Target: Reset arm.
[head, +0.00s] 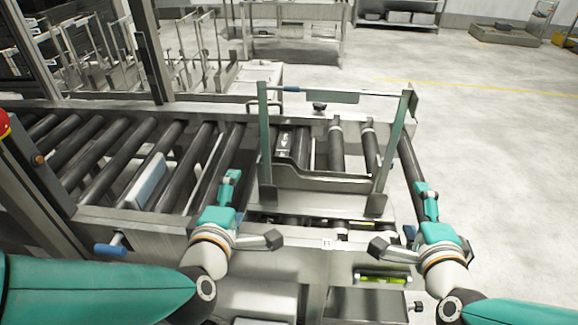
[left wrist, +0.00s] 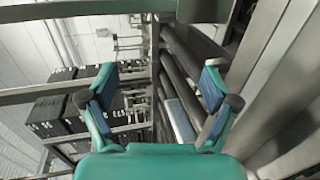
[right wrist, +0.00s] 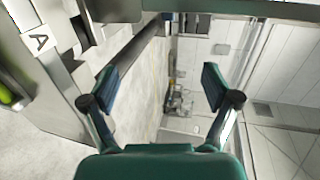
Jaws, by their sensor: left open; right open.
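My left gripper (head: 231,182) is raised in front of the roller conveyor, left of the metal carrier with green posts. In the left wrist view its two fingers (left wrist: 158,88) stand wide apart with nothing between them. My right gripper (head: 425,192) is raised at the right end of the conveyor, right of the carrier. In the right wrist view its fingers (right wrist: 162,85) are spread and empty, with bare floor and a wall beyond. Both grippers appear apart from the carrier.
The carrier (head: 325,184) stands over the conveyor's right end. Dark rollers (head: 100,155) run to the left, with a pale blue flat piece (head: 147,182) among them. A blue-handled lever (head: 110,250) sticks out in front. Open floor (head: 480,130) lies to the right.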

